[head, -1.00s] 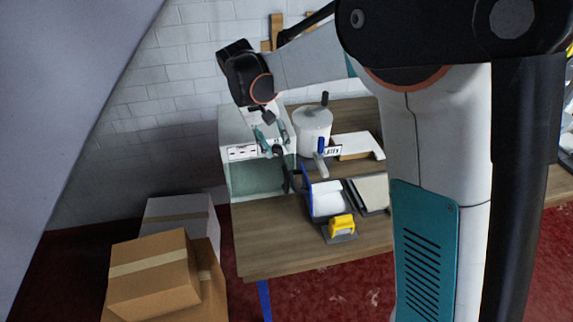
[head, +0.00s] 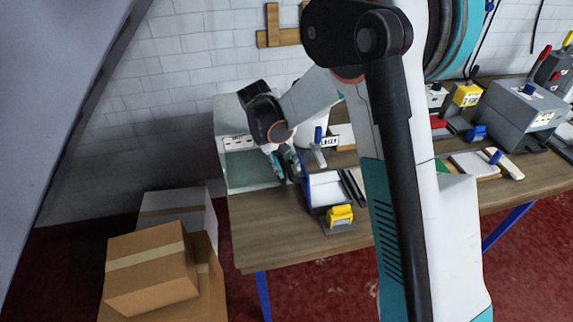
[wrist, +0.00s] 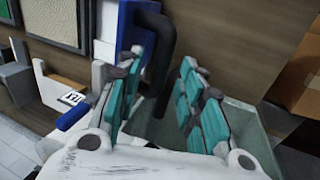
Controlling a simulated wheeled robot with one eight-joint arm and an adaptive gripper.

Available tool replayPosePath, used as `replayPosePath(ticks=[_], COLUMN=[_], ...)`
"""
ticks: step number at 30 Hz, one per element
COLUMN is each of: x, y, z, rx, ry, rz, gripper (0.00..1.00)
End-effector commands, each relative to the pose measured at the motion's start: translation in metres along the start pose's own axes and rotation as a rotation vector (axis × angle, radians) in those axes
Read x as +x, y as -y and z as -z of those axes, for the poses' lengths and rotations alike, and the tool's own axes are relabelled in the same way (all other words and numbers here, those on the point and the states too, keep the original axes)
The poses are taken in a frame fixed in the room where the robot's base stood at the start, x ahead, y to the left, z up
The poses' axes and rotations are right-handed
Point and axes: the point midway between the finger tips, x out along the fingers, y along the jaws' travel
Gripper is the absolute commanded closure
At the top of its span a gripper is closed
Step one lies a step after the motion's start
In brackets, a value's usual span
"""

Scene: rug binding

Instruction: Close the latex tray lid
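The latex tray (head: 325,191) is a white-lined tray on the bench. Its blue lid (head: 306,186) stands upright, open, along the tray's left side, and shows at the top of the wrist view (wrist: 132,35). A black bent handle (wrist: 165,60) sticks out from the lid's outer face. My gripper (head: 283,164) is just left of the lid. In the wrist view its teal-padded fingers (wrist: 165,98) are spread, with the handle between them. I see a gap on the right side of the handle; contact on the left cannot be told.
A pale green open-fronted box (head: 250,170) stands close left of my gripper. A yellow item (head: 339,214) sits in front of the tray, and a white LATEX-labelled piece (head: 330,141) behind. Cardboard boxes (head: 150,270) stand on the floor left of the bench.

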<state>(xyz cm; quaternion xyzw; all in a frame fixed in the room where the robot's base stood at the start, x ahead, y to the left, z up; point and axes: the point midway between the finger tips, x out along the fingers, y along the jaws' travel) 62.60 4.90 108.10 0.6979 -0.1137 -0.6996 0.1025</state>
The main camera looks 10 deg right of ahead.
Motion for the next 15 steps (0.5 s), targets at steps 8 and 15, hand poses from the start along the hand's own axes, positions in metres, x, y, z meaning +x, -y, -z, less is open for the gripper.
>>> replayPosePath(ticks=[8,15], x=[0.0012,0.0011], y=[-0.0002,-0.0002], z=[0.0000,0.0000], rx=[0.000,0.000], ry=[0.000,0.000], rz=[0.000,0.000], gripper=[0.65,1.00])
